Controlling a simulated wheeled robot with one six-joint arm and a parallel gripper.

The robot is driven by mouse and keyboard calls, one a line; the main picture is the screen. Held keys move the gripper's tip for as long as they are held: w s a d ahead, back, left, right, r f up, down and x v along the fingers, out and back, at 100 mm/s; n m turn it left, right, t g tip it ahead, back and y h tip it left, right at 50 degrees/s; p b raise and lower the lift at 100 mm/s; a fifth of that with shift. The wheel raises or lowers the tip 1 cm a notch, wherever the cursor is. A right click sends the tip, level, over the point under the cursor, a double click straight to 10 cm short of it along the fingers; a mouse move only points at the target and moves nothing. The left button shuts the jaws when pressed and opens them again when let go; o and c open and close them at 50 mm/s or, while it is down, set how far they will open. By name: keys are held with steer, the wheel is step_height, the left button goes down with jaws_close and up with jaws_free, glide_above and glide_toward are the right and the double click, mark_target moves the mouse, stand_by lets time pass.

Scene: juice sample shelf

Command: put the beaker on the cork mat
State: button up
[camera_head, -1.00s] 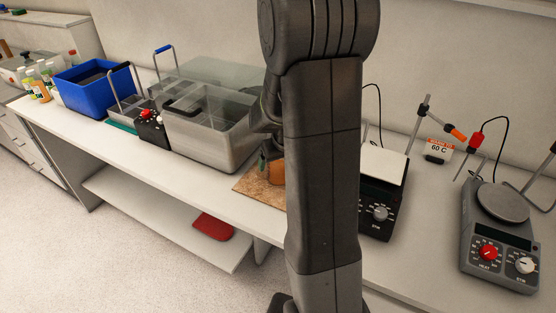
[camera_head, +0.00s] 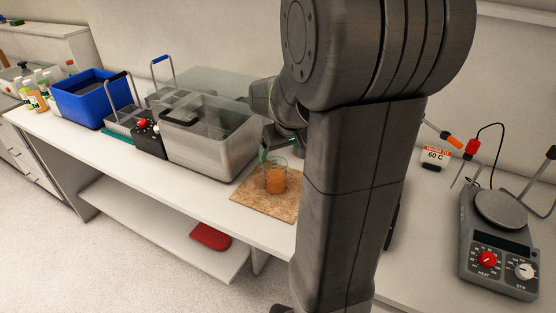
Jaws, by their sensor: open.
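The beaker (camera_head: 276,181) is clear glass with orange liquid in it. It stands upright on the cork mat (camera_head: 255,203), a brown speckled sheet on the white bench, partly hidden by my arm on the right. My gripper (camera_head: 277,154) is open at the beaker's top, behind and above it. One greenish fingertip shows at the beaker's left rim. Whether the fingers touch the glass I cannot tell.
Farther left are a blue bin (camera_head: 92,98) and several bottles (camera_head: 40,92). A hotplate stirrer (camera_head: 499,240) stands at the right. A red item (camera_head: 210,237) lies on the lower shelf.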

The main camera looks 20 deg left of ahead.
mark_target(275, 168)
steer(key=shift+v, duration=1.1)
steer(key=shift+f, duration=0.1)
steer(key=x, duration=1.2)
steer(key=shift+p, duration=0.4)
steer(key=shift+f, duration=0.25)
steer(key=shift+r, duration=0.3)
